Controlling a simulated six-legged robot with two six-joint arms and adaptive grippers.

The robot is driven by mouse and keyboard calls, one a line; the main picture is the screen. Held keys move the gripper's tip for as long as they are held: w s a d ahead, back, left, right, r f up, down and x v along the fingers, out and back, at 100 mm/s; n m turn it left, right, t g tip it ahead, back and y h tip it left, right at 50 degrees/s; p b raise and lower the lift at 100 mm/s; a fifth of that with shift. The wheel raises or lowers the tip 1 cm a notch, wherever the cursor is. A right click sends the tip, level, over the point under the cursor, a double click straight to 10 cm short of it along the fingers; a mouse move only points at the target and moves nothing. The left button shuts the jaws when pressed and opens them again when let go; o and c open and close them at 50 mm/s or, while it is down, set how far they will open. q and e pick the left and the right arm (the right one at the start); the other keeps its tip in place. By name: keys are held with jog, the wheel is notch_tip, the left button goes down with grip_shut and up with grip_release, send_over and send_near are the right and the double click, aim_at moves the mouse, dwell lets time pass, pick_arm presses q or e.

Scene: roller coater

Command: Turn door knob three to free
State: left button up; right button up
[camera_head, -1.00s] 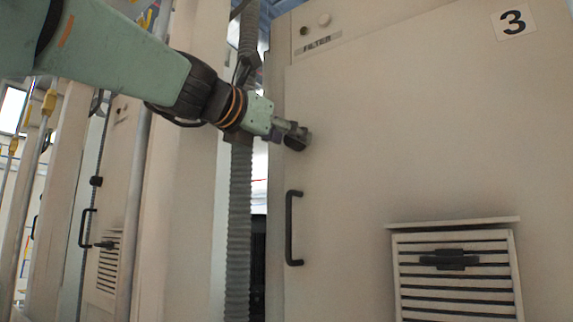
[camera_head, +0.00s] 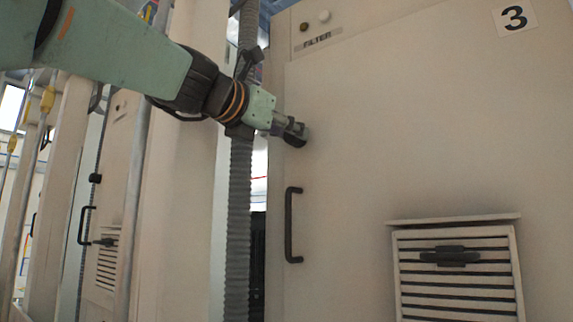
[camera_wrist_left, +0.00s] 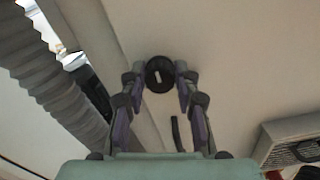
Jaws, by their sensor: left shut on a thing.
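Door three (camera_head: 360,150) is a beige cabinet door with a "3" label (camera_head: 515,17) at its upper right. Its round black knob (camera_wrist_left: 159,74) with a pale bar mark shows in the left wrist view, between the fingertips of my left gripper (camera_wrist_left: 160,78). The bar mark stands near upright, slightly tilted. In the head view my left gripper (camera_head: 292,130) reaches the door's upper left and covers most of the knob. The left gripper is shut on the knob. My right gripper is not in view.
A black door handle (camera_head: 289,225) is below the knob. A louvred vent (camera_head: 455,270) juts from the door at lower right. A grey corrugated hose (camera_head: 240,220) hangs close left of the door; it also shows in the wrist view (camera_wrist_left: 50,75). Another cabinet with a handle (camera_head: 82,226) is farther left.

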pick_arm(q)
jog(key=shift+d+f, duration=0.1)
jog(key=shift+f, duration=0.1)
grip_shut()
jog(key=shift+w+f+m, duration=0.1)
jog(key=shift+f+m, duration=0.05)
jog(key=shift+m, duration=0.15)
jog(key=m+b, duration=0.1)
jog(key=m, duration=0.2)
jog(key=shift+f+m, duration=0.15)
jog(key=shift+m, duration=0.15)
jog(key=m+b, duration=0.1)
jog(key=m, duration=0.4)
jog(key=shift+b, duration=0.3)
jog(key=m+b, duration=0.1)
jog(key=m, duration=0.4)
jog(key=shift+m, duration=0.3)
jog(key=shift+m+b, duration=0.5)
jog(key=shift+m, duration=1)
jog(key=shift+s+r, duration=0.2)
jog(key=shift+r, duration=0.15)
